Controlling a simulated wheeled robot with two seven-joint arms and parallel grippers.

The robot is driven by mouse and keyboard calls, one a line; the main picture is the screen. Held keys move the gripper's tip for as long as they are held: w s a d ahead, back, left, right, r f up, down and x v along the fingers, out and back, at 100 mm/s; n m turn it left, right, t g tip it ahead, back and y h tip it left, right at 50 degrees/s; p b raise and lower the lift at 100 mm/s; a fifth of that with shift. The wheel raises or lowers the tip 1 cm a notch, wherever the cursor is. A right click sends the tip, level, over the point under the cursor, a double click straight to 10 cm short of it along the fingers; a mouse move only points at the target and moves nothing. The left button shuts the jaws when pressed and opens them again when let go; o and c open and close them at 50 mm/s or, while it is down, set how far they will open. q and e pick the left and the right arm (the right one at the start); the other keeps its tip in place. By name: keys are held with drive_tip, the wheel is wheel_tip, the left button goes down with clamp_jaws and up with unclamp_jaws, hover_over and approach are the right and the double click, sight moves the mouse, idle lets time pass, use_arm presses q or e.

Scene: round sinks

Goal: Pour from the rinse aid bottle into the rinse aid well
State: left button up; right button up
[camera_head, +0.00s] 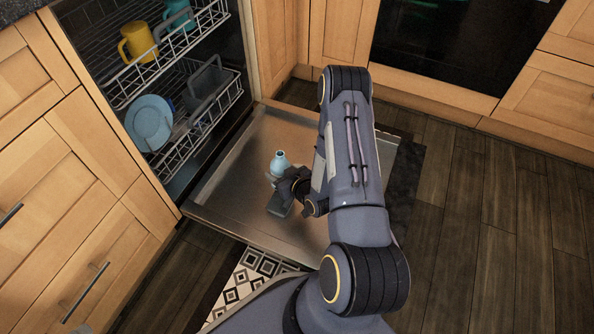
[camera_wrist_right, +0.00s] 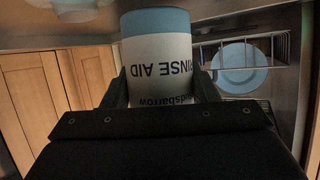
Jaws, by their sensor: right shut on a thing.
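The rinse aid bottle (camera_head: 280,162) is light blue with a narrow neck. It looks upright in the head view, above the opened dishwasher door (camera_head: 238,150). My right gripper (camera_head: 282,180) is shut on the bottle. In the right wrist view, the fingers (camera_wrist_right: 162,90) flank the bottle's white label (camera_wrist_right: 158,62), whose "RINSE AID" text appears upside down. A small dark grey piece (camera_head: 280,205) shows just below the gripper; I cannot tell whether it belongs to the door's dispenser. The rinse aid well itself cannot be made out. My left gripper is out of view.
Dishwasher racks (camera_head: 203,118) with a yellow mug (camera_head: 136,42) and a blue plate (camera_head: 149,123) stand left of the door. Wooden cabinets (camera_head: 60,200) flank the machine. Open wooden floor (camera_head: 490,220) lies to the right.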

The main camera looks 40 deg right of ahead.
drive_tip(key=shift+d+r+m+g+y, duration=0.15)
drive_tip(key=shift+m+y, duration=0.3)
drive_tip(key=shift+m, duration=0.05)
drive_tip(key=shift+d+r+m+g+y, duration=0.1)
drive_tip(key=shift+d+m+g+y, duration=0.05)
drive_tip(key=shift+m+y, duration=0.35)
drive_tip(key=shift+w+d+f+m+y, duration=0.15)
drive_tip(key=shift+f+m+y, duration=0.1)
drive_tip(key=shift+f+m, duration=0.35)
drive_tip(key=shift+d+r+m+y, duration=0.3)
drive_tip(key=shift+r+m+y, duration=0.2)
drive_tip(key=shift+r+y, duration=0.1)
drive_tip(key=shift+a+f+g, duration=0.1)
drive_tip(key=shift+a+g, duration=0.05)
drive_tip(key=shift+g, duration=0.15)
drive_tip(key=shift+s+a+f+m+y, duration=0.1)
drive_tip(key=shift+a+f+m+y, duration=0.25)
drive_tip(key=shift+m+y, duration=0.4)
drive_tip(key=shift+s+a+f+m+y, duration=0.1)
drive_tip(key=shift+a+f+m+y, duration=0.2)
drive_tip(key=shift+m+y, duration=0.4)
idle(4.0)
